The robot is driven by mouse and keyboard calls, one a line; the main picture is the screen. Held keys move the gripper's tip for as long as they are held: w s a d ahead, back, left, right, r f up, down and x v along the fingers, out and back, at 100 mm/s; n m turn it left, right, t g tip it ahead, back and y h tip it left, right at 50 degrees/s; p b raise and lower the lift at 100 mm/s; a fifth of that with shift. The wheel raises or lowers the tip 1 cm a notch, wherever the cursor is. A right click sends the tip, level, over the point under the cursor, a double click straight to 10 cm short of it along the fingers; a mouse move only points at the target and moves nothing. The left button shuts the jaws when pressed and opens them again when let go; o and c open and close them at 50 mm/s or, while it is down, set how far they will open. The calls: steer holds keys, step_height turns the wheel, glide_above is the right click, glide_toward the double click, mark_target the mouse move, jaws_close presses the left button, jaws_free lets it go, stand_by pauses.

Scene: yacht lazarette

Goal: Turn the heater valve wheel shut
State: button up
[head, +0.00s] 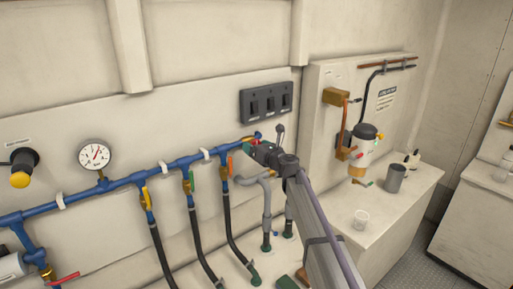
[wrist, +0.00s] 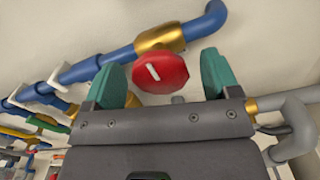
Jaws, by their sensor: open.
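The heater valve wheel is a round red knob (wrist: 160,72) with a short slanted white mark on its face. In the wrist view it sits just below a brass fitting (wrist: 160,39) on the blue pipe. My gripper (wrist: 163,68) is open, with one teal finger on each side of the wheel. Gaps show on both sides, wider on the right, and I see no contact. How deep the wheel sits between the fingers is hard to tell. In the head view my gripper (head: 254,147) is at the right end of the blue pipe and hides most of the wheel.
The blue pipe (head: 120,183) runs along the wall with a pressure gauge (head: 95,154) and several lever valves. A black switch panel (head: 267,101) is above my gripper. A grey pipe (head: 266,200) stands below.

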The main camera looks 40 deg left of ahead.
steer(key=v, duration=1)
steer(key=shift+d, duration=0.4)
